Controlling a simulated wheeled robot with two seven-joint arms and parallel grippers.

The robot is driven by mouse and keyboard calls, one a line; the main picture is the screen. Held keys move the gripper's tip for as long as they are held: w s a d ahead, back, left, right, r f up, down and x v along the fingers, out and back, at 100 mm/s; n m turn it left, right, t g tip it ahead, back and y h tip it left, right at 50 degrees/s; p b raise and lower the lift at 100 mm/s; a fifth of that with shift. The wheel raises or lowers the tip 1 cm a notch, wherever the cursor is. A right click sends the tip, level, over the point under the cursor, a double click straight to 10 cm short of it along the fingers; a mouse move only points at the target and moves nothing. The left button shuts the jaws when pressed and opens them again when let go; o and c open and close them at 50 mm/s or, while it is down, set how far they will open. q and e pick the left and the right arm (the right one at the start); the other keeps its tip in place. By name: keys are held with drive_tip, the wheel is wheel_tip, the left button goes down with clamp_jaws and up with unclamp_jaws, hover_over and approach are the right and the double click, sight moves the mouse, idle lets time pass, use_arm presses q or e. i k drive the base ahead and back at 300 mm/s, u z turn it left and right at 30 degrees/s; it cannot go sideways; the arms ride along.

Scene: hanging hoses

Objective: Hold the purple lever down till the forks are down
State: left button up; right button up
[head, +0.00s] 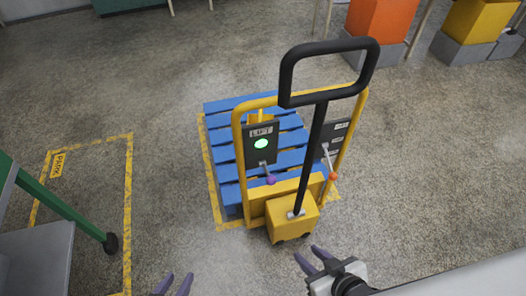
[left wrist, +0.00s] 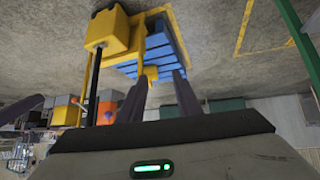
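A yellow pallet truck (head: 292,212) with a black loop handle (head: 328,50) stands ahead. Its LIFT panel (head: 262,132) has a lit green lamp. The lever with the purple knob (head: 270,180) sticks out below that panel. Another lever with an orange knob (head: 333,176) is on the right panel. A blue pallet (head: 225,168) lies behind the truck; the forks are hidden. My left gripper (head: 174,284) is open and empty, low and left of the truck, apart from the lever. It also shows in the left wrist view (left wrist: 160,88). My right gripper (head: 313,258) is open and empty, just in front of the truck.
A yellow floor outline marked PARK (head: 57,165) lies at the left. A green-framed grey cart (head: 38,255) stands at the lower left edge. Orange (head: 380,18) and yellow (head: 466,20) blocks stand at the back right. The floor between is clear.

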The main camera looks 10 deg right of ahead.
sight(271, 180)
drive_tip(key=u, duration=1.45)
drive_tip(key=i, duration=1.1)
drive_tip(key=z, duration=1)
drive_tip(key=i, duration=2.45)
drive_tip(key=z, duration=3.3)
